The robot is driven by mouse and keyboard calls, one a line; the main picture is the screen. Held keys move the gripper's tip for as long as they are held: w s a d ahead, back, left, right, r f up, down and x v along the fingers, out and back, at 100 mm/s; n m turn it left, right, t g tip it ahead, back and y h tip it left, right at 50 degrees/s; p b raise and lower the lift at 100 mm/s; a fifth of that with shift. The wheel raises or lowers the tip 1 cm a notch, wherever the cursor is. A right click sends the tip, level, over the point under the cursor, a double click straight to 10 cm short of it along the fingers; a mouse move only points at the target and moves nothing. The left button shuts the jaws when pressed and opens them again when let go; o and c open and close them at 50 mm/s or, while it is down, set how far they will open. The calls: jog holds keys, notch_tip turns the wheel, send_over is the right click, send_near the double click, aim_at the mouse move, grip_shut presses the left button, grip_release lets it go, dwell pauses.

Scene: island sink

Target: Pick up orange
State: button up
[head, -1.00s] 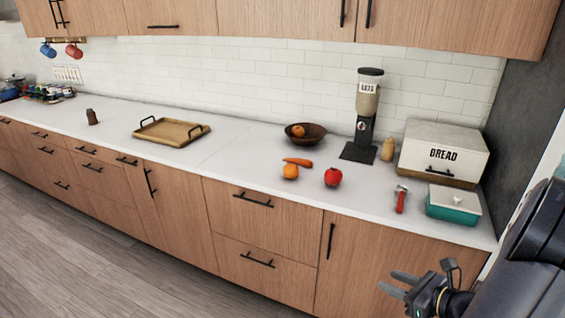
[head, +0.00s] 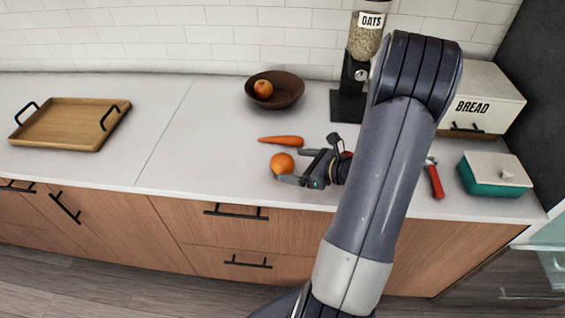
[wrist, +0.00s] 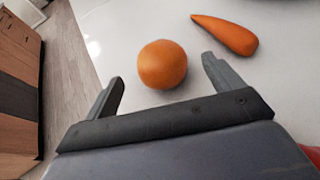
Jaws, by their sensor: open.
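An orange (head: 282,163) lies on the white countertop near its front edge. In the wrist view the orange (wrist: 162,64) sits ahead of the gap between my fingers, a little beyond the fingertips. My gripper (head: 290,166) is open and empty, low over the counter and just right of the orange in the head view. Its two fingers (wrist: 162,82) stand wide apart in the wrist view. A second orange fruit (head: 263,88) rests in a dark brown bowl (head: 290,92) at the back.
A carrot (head: 281,141) lies just behind the orange, close to one finger. A red tomato (head: 346,155) is mostly hidden behind my gripper. A wooden tray (head: 60,128) stands at left; a red-handled tool (head: 435,180) and teal container (head: 494,178) are at right. Counter left of the orange is clear.

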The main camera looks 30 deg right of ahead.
aim_at(283, 163)
jog(key=shift+p+x, duration=0.75)
jog(key=shift+x, duration=1.9)
jog(key=c, duration=1.2)
